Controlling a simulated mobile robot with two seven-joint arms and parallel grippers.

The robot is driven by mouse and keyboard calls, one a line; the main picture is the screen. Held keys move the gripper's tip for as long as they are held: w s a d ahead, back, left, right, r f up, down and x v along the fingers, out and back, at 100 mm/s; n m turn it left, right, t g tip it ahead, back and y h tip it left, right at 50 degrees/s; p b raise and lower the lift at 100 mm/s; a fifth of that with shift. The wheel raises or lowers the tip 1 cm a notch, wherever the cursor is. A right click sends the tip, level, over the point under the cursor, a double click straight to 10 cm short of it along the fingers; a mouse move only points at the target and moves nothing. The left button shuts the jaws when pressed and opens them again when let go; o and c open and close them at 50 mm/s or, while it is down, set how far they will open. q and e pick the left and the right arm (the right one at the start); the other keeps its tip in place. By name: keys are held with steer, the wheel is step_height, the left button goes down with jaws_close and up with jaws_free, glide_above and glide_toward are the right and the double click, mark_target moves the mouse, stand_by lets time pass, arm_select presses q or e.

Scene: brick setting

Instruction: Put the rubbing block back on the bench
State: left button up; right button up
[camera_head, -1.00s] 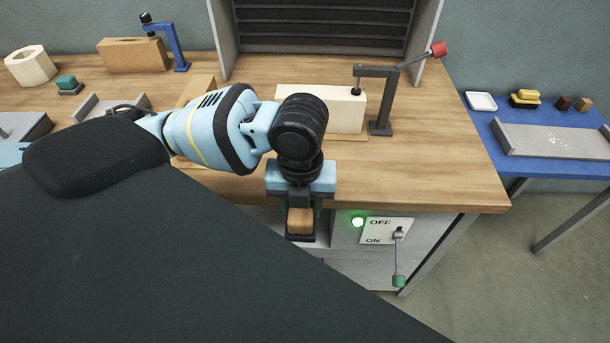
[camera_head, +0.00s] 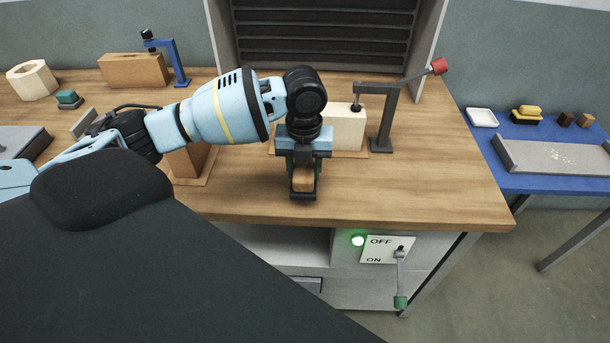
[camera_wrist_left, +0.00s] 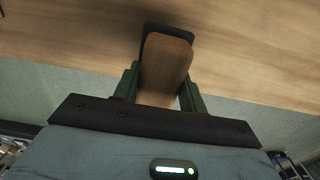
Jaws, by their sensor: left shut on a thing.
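The rubbing block has a tan wooden grip (camera_head: 303,181) and a dark base. My left gripper (camera_head: 304,172) is shut on its grip, with the fingers on either side. In the head view the block is over the front part of the wooden bench top (camera_head: 430,185). I cannot tell whether its base touches the wood. In the left wrist view the block (camera_wrist_left: 166,65) sits between the green fingers (camera_wrist_left: 160,88), with its dark base at the far end against the bench wood. My right gripper is not in view.
A pale block (camera_head: 347,130) and a dark clamp (camera_head: 383,120) with a red knob stand behind the gripper. A switch panel (camera_head: 386,250) with a lever is on the bench front below. Bench top right of the gripper is clear. A blue table (camera_head: 490,165) stands at right.

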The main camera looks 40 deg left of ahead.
arm_select(q)
steer(key=shift+w, duration=0.1)
steer(key=shift+w+a, duration=0.15)
steer(key=shift+w, duration=0.1)
steer(key=shift+f, duration=1.7)
steer(key=shift+f, duration=0.15)
steer(key=o, duration=0.9)
steer(key=shift+o, duration=0.2)
step_height(320, 180, up, 12)
steer(key=shift+r+p, duration=0.15)
steer(key=shift+p, duration=0.2)
